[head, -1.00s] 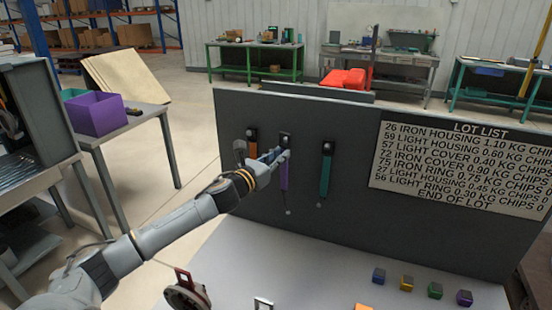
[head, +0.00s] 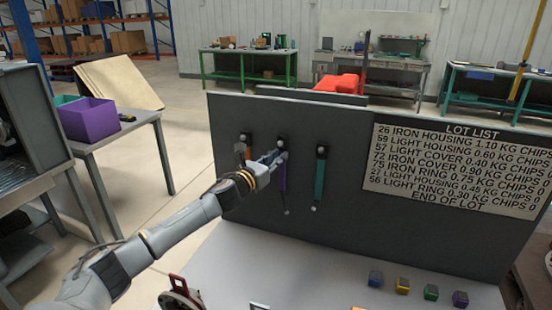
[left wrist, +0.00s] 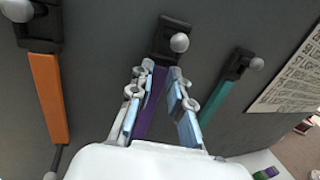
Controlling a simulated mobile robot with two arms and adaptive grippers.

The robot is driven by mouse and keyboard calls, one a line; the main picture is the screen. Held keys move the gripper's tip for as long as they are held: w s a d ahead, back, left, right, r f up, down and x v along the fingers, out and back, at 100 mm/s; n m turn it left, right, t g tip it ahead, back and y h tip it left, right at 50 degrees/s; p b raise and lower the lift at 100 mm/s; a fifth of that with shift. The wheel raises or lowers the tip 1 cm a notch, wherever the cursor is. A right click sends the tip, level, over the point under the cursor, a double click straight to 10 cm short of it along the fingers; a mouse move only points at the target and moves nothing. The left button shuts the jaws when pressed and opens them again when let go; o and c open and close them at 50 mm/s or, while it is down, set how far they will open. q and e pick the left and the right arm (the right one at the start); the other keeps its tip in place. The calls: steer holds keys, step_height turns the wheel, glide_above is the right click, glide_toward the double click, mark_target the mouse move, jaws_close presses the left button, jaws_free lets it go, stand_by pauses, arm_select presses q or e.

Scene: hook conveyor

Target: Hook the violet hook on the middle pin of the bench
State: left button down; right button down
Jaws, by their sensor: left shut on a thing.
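The violet hook (head: 282,178) hangs upright against the dark board of the bench, between an orange hook and a teal hook. My left gripper (head: 277,158) is shut on its upper part. In the left wrist view the violet hook (left wrist: 152,100) runs between the two fingers (left wrist: 157,98). Its black top piece (left wrist: 170,38) is at the middle pin (left wrist: 179,43), whose round grey end stands out in front. I cannot tell how deep the hook sits on the pin. My right gripper is not in view.
The orange hook (left wrist: 47,95) hangs on the left and the teal hook (head: 320,178) on the right, both close to my gripper. Small coloured blocks (head: 402,285) stand on the bench top. A lot list sign (head: 455,170) is on the board's right.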

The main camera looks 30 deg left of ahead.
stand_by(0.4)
arm_select(q)
steer(key=c, duration=1.6)
jaws_free()
steer(key=o, duration=0.4)
steer(key=shift+w+f, duration=0.15)
steer(key=shift+w, duration=0.05)
steer(key=shift+o, duration=0.2)
steer(key=s, duration=1.2)
steer(key=shift+a+f, duration=0.15)
steer(key=shift+f, duration=0.05)
